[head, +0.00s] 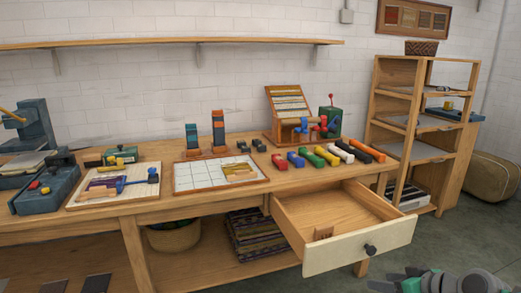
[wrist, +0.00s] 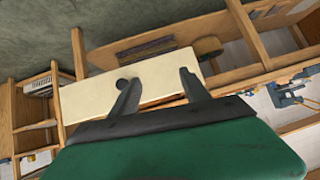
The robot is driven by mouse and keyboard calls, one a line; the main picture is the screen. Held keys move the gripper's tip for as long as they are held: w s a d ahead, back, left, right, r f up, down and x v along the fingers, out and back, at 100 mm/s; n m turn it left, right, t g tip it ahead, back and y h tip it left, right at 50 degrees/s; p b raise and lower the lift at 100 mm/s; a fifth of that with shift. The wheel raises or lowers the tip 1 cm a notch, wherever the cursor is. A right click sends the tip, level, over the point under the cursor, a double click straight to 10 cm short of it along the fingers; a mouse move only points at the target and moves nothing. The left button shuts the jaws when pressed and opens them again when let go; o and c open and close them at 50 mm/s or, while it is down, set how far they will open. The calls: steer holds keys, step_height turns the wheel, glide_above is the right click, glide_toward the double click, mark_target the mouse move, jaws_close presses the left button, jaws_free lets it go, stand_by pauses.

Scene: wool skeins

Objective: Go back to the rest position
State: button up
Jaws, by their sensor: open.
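My gripper (head: 382,280) is low at the bottom right of the head view, in front of the workbench and just right of the pulled-out drawer. In the wrist view my gripper (wrist: 153,79) has its two dark fingers spread apart with nothing between them. The drawer (head: 348,252) stands open, with a cream front and a dark knob (head: 370,249). A small wooden piece (head: 323,232) lies inside it. In the wrist view the drawer front (wrist: 160,72) lies beyond the fingers.
Several coloured skeins (head: 320,158) lie in a row on the bench (head: 215,203). A white gridded tray (head: 195,178) and a board with tools (head: 92,197) are further left. A wooden shelf unit (head: 376,90) stands at the right. Grey floor (head: 450,235) is clear beside the drawer.

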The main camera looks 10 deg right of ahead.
steer(key=a+r+g+p, duration=0.4)
steer(key=a+r+p, duration=0.65)
steer(key=a, duration=0.45)
steer(key=s+a+r+m+g+h+p, duration=0.2)
steer(key=s+a+r+h+p, duration=0.1)
steer(key=s+a+r+p, duration=0.6)
steer(key=shift+s+a+g+p, duration=0.15)
steer(key=shift+s+g+p, duration=0.15)
steer(key=shift+s+p, duration=0.35)
